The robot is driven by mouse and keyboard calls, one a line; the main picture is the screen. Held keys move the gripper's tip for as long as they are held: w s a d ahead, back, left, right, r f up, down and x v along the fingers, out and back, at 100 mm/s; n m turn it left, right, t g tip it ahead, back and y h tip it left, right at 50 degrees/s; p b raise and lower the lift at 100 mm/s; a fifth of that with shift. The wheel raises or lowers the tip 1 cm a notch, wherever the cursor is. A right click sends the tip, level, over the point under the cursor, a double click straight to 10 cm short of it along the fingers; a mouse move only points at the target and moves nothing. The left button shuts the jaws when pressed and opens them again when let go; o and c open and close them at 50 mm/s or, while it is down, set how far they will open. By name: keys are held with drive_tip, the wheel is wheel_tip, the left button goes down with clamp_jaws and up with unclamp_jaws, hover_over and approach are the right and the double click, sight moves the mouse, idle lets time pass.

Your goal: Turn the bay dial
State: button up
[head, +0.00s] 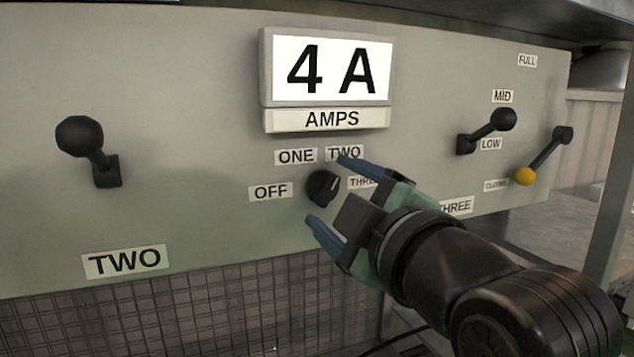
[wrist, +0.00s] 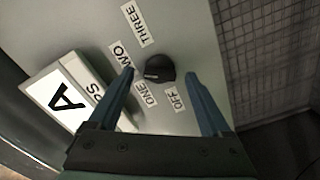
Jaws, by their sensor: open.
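The bay dial (head: 322,188) is a small round black knob on the grey-green panel. Labels OFF, ONE, TWO and THREE surround it, with THREE partly hidden by my gripper in the head view. I cannot tell for sure which label the dial points to. My gripper (head: 328,191) is open, with one blue finger above the dial and one below it in the head view. In the wrist view the dial (wrist: 160,67) shows between the fingertips of my gripper (wrist: 158,74). I see no clear contact, and the fingers hold nothing.
An AMPS display (head: 328,70) above the dial reads 4 A. A black lever (head: 88,150) stands at left above the label TWO (head: 125,261). At right are another black lever (head: 486,131) and a yellow-knobbed lever (head: 543,157). Mesh (head: 180,315) lies below the panel.

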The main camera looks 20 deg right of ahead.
drive_tip(key=shift+w, duration=0.1)
clamp_jaws()
idle(0.4)
drive_tip(key=shift+m, duration=0.3)
drive_tip(key=m, duration=0.5)
drive_tip(key=m+p, duration=0.1)
drive_tip(key=m, duration=0.5)
drive_tip(key=shift+m, duration=0.3)
idle(0.4)
unclamp_jaws()
